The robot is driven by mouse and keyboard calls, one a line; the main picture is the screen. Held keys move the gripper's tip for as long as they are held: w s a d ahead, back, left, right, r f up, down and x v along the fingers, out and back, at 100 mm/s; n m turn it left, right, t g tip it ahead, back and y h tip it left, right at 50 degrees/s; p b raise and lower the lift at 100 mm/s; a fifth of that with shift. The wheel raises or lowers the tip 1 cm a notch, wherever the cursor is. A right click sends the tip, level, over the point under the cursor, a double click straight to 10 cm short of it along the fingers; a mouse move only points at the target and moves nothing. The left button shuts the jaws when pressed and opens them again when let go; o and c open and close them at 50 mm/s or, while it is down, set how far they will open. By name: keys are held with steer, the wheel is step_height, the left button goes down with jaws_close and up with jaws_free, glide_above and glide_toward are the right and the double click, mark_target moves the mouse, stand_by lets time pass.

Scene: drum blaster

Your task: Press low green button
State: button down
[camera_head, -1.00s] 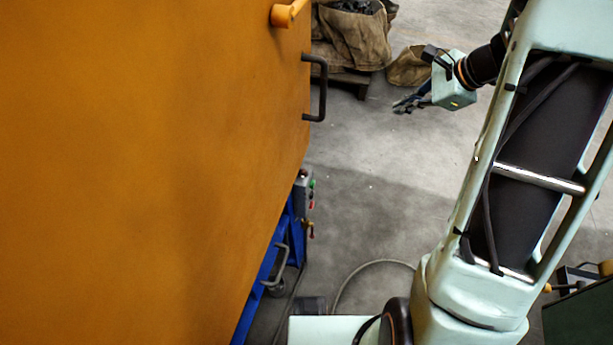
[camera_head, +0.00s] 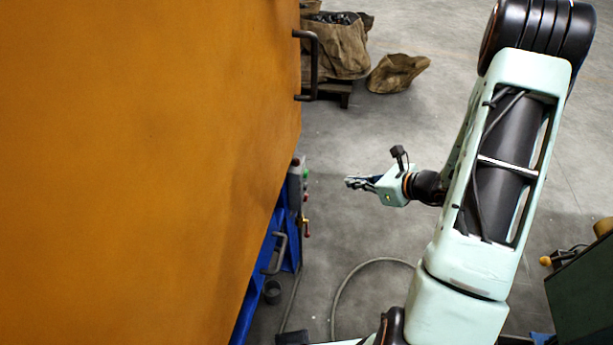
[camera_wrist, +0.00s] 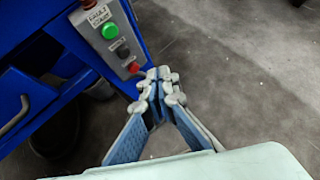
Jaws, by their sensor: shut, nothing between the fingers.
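A grey control box (camera_wrist: 115,15) is fixed to the blue frame and stands at the top left in the wrist view. On it a round green button (camera_wrist: 110,30) sits above a dark button (camera_wrist: 122,52) and a red button (camera_wrist: 134,67). The green button also shows in the head view (camera_head: 305,173), small, at the edge of the orange panel. My gripper (camera_wrist: 160,78) is shut and empty, its fingertips together just right of the red button in the wrist picture. In the head view my gripper (camera_head: 352,183) is right of the box, with a gap between them.
A large orange panel (camera_head: 140,150) fills the left, with a black handle (camera_head: 314,65). The blue frame (camera_head: 255,285) below it has a grey handle (camera_head: 280,252). A hose (camera_head: 345,285) lies on the floor. Sacks (camera_head: 398,72) stand behind. Floor right of the box is open.

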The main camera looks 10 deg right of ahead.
mark_target(306, 174)
steer(key=shift+a, duration=0.1)
steer(key=w+a+b, duration=0.1)
steer(key=w+a, duration=0.1)
steer(key=a, duration=0.6)
steer(key=shift+w+b, duration=0.3)
steer(key=shift+w, duration=0.05)
steer(key=shift+a, duration=0.2)
stand_by(1.1)
steer(key=shift+w+a+b, duration=0.15)
steer(key=shift+a+b, duration=0.15)
steer(key=shift+w+a, duration=0.15)
steer(key=shift+a, duration=0.3)
stand_by(0.9)
steer(key=shift+d, duration=0.1)
steer(key=shift+s+d, duration=0.3)
steer(key=shift+d, duration=0.45)
